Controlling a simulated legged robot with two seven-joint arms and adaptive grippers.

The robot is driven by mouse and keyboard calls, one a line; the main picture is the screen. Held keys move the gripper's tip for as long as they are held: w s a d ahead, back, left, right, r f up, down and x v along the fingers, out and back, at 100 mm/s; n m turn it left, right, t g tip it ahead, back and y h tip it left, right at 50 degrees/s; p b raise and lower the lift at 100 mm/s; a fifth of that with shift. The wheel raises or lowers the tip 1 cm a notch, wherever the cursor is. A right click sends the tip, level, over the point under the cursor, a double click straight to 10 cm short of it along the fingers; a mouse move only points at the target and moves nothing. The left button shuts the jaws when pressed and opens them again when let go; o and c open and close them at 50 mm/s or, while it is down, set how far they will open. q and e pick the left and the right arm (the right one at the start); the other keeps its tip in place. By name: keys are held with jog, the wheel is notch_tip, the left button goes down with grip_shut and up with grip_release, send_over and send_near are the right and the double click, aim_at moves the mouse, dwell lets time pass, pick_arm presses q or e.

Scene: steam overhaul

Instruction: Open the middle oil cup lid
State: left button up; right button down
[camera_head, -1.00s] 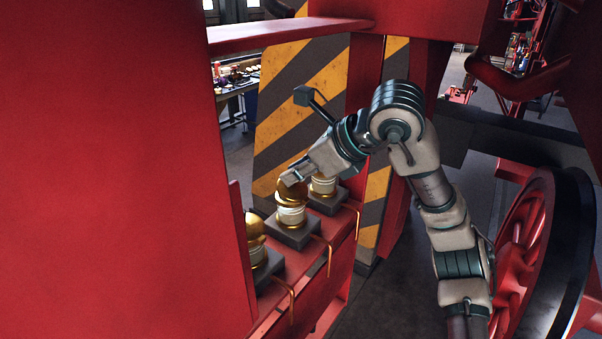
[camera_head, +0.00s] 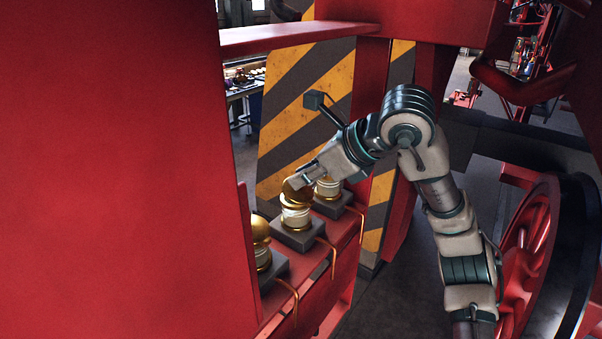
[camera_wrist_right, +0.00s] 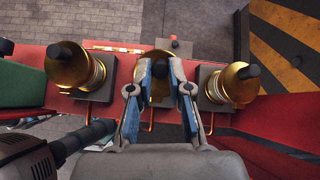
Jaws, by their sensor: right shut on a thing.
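Three brass oil cups stand in a row on a red ledge. The middle oil cup (camera_head: 296,217) has a pale band and a rounded brass lid (camera_head: 289,190). My right gripper (camera_head: 296,183) reaches it from the upper right and is shut on this lid. In the right wrist view the blue-grey fingers of my right gripper (camera_wrist_right: 161,72) sit on both sides of the middle lid (camera_wrist_right: 157,92) and hide part of it. The lid looks slightly tilted on its cup, but the fingers cover the join. My left gripper is not in view.
The near oil cup (camera_head: 260,242) and the far oil cup (camera_head: 328,187) stand close on either side. Thin copper pipes (camera_head: 333,258) run down the red ledge (camera_head: 312,288). A large red panel (camera_head: 110,170) fills the left, and a red wheel (camera_head: 530,240) stands at right.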

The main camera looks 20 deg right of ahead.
jog(key=c, duration=1.1)
grip_release()
jog(key=shift+s+d+f, duration=0.1)
jog(key=shift+f, duration=0.05)
jog(key=shift+c, duration=0.2)
jog(key=shift+o, duration=0.2)
jog(key=shift+s+d, duration=0.15)
jog(key=shift+d, duration=0.1)
jog(key=shift+d, duration=0.1)
jog(key=shift+s+d+r, duration=0.1)
jog(key=shift+d+r, duration=0.05)
jog(key=shift+r, duration=0.2)
jog(key=v, duration=1.1)
jog(key=shift+d, duration=0.2)
jog(key=shift+a, duration=0.1)
